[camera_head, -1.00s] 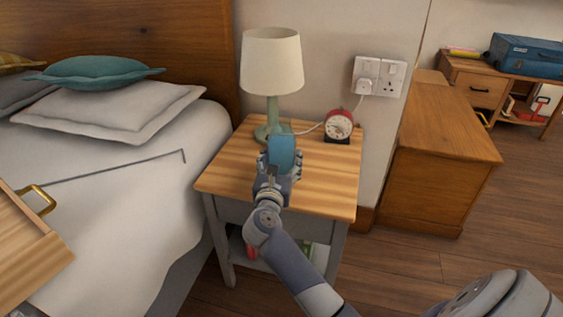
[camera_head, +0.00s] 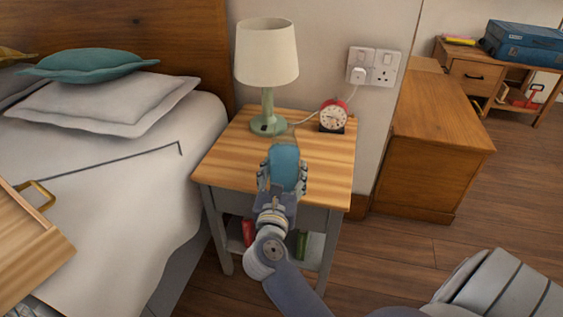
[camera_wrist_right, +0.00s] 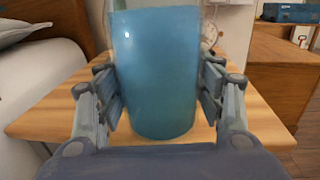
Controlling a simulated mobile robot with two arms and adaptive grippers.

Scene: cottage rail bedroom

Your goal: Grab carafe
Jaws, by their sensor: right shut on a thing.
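The blue carafe (camera_head: 286,160) is in front of the lamp, over the near part of the wooden nightstand top (camera_head: 230,155) in the head view. My right gripper (camera_head: 284,178) is shut on it, with fingers on both sides. In the right wrist view the carafe (camera_wrist_right: 155,70) fills the middle, upright, between the fingers of my right gripper (camera_wrist_right: 160,90). My left gripper is not in view.
A lamp (camera_head: 267,60) with a green base and a red alarm clock (camera_head: 333,116) stand at the back of the nightstand. The bed (camera_head: 110,200) is at left, a wooden drawer unit (camera_head: 430,160) at right. A tray-like wooden piece with a brass handle (camera_head: 40,196) is at far left.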

